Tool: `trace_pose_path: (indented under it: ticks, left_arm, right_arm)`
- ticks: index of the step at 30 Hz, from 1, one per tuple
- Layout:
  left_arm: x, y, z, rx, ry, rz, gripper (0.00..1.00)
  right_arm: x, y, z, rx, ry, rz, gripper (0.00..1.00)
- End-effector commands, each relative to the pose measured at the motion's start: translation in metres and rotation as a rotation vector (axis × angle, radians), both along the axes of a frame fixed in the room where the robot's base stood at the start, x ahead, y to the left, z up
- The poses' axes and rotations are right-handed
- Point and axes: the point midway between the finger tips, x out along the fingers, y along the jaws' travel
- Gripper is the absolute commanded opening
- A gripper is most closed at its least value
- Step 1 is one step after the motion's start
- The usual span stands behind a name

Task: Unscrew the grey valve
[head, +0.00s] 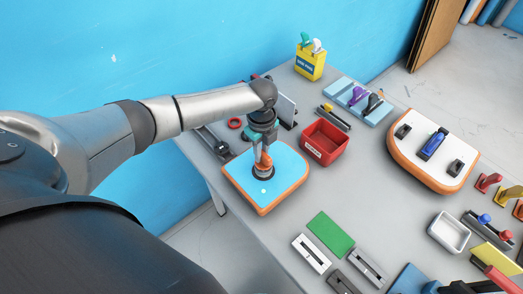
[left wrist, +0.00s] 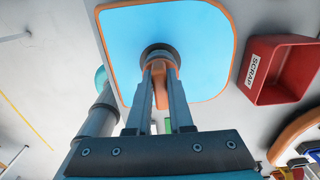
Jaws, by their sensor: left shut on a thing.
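The blue inflatable board (head: 287,163) with an orange rim lies on the table. It also fills the top of the left wrist view (left wrist: 200,40). The grey valve (head: 263,178) is a dark round piece standing on this board; in the left wrist view it shows as a dark ring (left wrist: 159,48). My left gripper (head: 263,166) points down over it, with its fingertips at the valve and shut on it. An orange part shows between the fingers; I cannot tell what it belongs to. The fingers partly hide the valve. My right gripper is not in view.
A red scrap bin (head: 325,143) stands right of the board. A white board with an orange rim (head: 452,182) lies farther right. A green sheet (head: 330,232) and grey fixtures lie nearer the front. A yellow container (head: 310,66) stands at the back.

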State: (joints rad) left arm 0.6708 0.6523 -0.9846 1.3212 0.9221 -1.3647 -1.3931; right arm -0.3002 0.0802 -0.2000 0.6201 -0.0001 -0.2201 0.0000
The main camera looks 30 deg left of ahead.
Motion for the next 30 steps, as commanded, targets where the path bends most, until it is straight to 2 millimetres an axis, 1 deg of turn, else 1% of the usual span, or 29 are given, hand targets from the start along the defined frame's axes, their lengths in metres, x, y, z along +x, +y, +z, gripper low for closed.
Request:
trace_pose_path:
  ticks: [2,3,12,20,23,26,29,30]
  left_arm:
    - [0.0,0.0,-0.003,0.0,0.0,0.0,0.0]
    - [0.0,0.0,-0.003,0.0,0.0,0.0,0.2]
    - [0.0,0.0,-0.002,0.0,0.0,0.0,0.54]
    - [0.0,0.0,-0.002,0.0,0.0,0.0,0.54]
    - [0.0,0.0,0.004,0.0,-0.001,0.0,0.54]
    - [0.001,0.0,0.016,-0.001,-0.002,0.0,0.54]
    - [0.001,0.001,0.035,0.001,-0.004,-0.001,0.54]
    - [0.001,0.0,0.045,0.0,-0.005,-0.002,0.54]
  right_arm:
    - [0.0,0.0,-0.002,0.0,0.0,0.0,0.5]
    - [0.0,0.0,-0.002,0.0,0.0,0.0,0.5]
    - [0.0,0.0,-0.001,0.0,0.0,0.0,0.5]
    - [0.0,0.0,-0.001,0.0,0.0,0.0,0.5]
    - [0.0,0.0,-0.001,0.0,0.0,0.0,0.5]
    - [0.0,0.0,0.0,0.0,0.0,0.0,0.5]
    - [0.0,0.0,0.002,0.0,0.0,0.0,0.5]
    - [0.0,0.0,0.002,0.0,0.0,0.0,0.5]
